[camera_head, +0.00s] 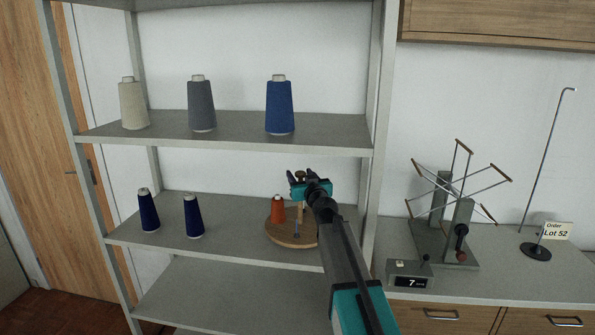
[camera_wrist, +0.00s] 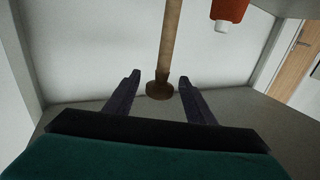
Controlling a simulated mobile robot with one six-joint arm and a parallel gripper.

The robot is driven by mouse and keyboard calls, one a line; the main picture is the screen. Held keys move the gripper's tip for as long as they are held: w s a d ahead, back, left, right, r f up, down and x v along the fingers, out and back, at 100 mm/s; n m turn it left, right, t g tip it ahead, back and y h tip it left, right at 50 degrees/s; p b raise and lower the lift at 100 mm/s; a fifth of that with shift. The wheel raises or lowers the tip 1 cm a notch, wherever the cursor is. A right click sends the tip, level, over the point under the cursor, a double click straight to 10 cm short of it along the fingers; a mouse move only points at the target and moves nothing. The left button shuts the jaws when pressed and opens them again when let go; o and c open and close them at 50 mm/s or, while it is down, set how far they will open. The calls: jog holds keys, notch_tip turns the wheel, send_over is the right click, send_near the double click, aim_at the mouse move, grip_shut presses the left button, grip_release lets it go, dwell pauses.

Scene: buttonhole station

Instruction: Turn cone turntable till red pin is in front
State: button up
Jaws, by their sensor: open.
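The cone turntable (camera_head: 283,236) is a round wooden disc on the lower shelf, with an orange cone (camera_head: 277,209) standing on its left part. The cone also shows upside down in the wrist view (camera_wrist: 229,10). A wooden post (camera_wrist: 171,40) with a brown knob (camera_wrist: 159,91) rises from the disc. A small bluish pin (camera_head: 296,230) shows near the disc's front. I see no red pin; my arm hides the disc's right part. My gripper (camera_head: 300,175) is open at the top of the post. In the wrist view, the knob appears between its fingers (camera_wrist: 159,79); contact is not visible.
Two dark blue cones (camera_head: 149,211) stand left on the same shelf (camera_head: 232,230). The upper shelf (camera_head: 235,128) above my gripper holds beige, grey and blue cones. A shelf upright (camera_head: 376,130) stands close right. A counter with a winder (camera_head: 452,220) is farther right.

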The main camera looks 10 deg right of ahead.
jog(key=shift+w+a+p, duration=0.15)
jog(key=shift+w+p, duration=0.1)
jog(key=shift+w, duration=0.7)
jog(key=shift+w+a+p, duration=0.1)
jog(key=shift+w+p, duration=0.1)
jog(key=shift+w, duration=0.7)
jog(key=shift+c, duration=0.4)
grip_shut()
jog(key=shift+a+f+y+b, duration=0.15)
jog(key=shift+a+y+b, duration=0.2)
jog(key=shift+b, duration=0.65)
